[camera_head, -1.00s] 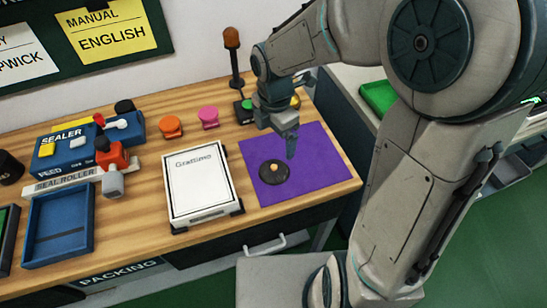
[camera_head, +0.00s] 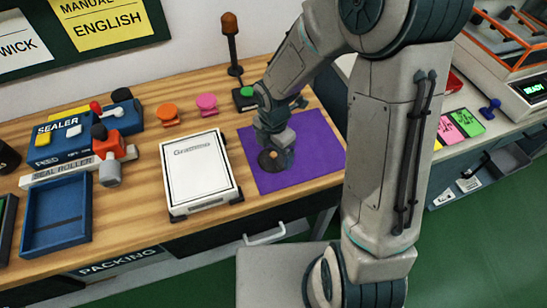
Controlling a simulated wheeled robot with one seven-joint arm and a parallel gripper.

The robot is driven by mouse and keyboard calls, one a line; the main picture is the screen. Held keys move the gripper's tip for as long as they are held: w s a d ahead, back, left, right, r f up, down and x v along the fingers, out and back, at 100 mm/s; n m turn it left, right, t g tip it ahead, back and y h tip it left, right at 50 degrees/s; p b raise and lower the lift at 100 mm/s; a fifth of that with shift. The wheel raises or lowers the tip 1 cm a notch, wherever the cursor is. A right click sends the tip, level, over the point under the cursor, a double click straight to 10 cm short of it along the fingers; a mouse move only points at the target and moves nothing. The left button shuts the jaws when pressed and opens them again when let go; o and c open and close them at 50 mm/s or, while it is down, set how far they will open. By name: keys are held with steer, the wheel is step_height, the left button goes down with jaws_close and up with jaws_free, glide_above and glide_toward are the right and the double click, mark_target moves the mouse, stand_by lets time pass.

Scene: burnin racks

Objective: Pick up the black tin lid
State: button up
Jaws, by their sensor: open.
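The black tin lid (camera_head: 267,160) is a dark round disc with a small copper-coloured knob. It lies on the purple mat (camera_head: 307,172) on the wooden bench. My gripper (camera_head: 281,160) is open and right at the lid, over its right side and close to the knob. The gripper hides part of the lid. I cannot tell whether the fingers touch it.
A white Gradimo box (camera_head: 200,172) stands just left of the mat. Behind are pink (camera_head: 206,104) and orange (camera_head: 168,114) knobbed pieces and a lamp post (camera_head: 232,45) by a green button. A blue tray (camera_head: 57,216) and a sealer (camera_head: 64,141) are at left.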

steer(key=shift+f, duration=0.95)
steer(key=c, duration=1.1)
steer(key=shift+s, duration=0.15)
steer(key=shift+c, duration=0.6)
steer(key=shift+r, duration=0.1)
